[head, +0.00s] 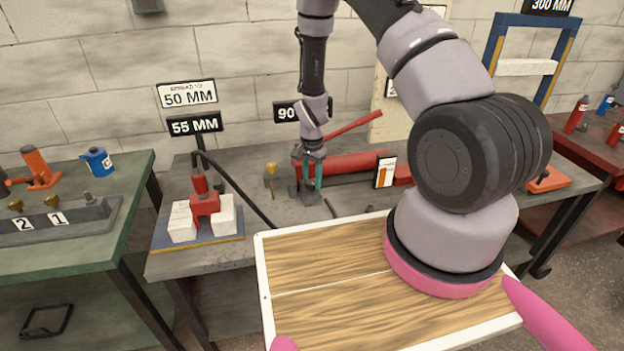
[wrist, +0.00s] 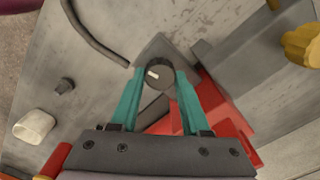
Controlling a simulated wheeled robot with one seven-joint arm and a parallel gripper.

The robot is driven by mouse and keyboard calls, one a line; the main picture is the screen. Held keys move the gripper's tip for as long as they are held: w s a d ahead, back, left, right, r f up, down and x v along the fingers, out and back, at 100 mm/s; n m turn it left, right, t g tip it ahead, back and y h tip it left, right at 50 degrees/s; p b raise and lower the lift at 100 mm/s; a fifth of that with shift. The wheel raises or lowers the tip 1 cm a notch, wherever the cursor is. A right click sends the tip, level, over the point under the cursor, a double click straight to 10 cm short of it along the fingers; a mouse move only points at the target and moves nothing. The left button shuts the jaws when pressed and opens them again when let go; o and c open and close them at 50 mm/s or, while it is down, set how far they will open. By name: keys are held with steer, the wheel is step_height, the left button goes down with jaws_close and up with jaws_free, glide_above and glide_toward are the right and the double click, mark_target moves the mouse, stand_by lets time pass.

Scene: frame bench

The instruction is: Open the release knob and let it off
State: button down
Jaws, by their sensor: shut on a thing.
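The release knob (wrist: 160,74) is a small dark round knob with a white mark, seen from above in the wrist view. My gripper (wrist: 160,84) has teal fingers on either side of the knob and is shut on it. In the head view my gripper (head: 314,170) points down at the left end of the red pump (head: 350,163) on the grey bench. The knob itself is hidden behind the fingers there. The white mark points to the left in the wrist view.
A red lever (head: 348,127) slopes up to the right above the pump. A yellow knob (head: 271,168) stands just left of my gripper. A red spreader between white blocks (head: 183,222) stands further left, and a black hose (head: 235,185) runs between. An orange gauge card (head: 385,172) stands right.

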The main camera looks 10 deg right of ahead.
mark_target(311, 182)
steer(key=n, duration=0.6)
steer(key=shift+n, duration=0.3)
steer(key=n, duration=0.6)
steer(key=shift+w+a, duration=0.1)
steer(key=shift+n, duration=0.5)
steer(key=shift+c, duration=1.9)
jaws_free()
step_height(311, 182, up, 11)
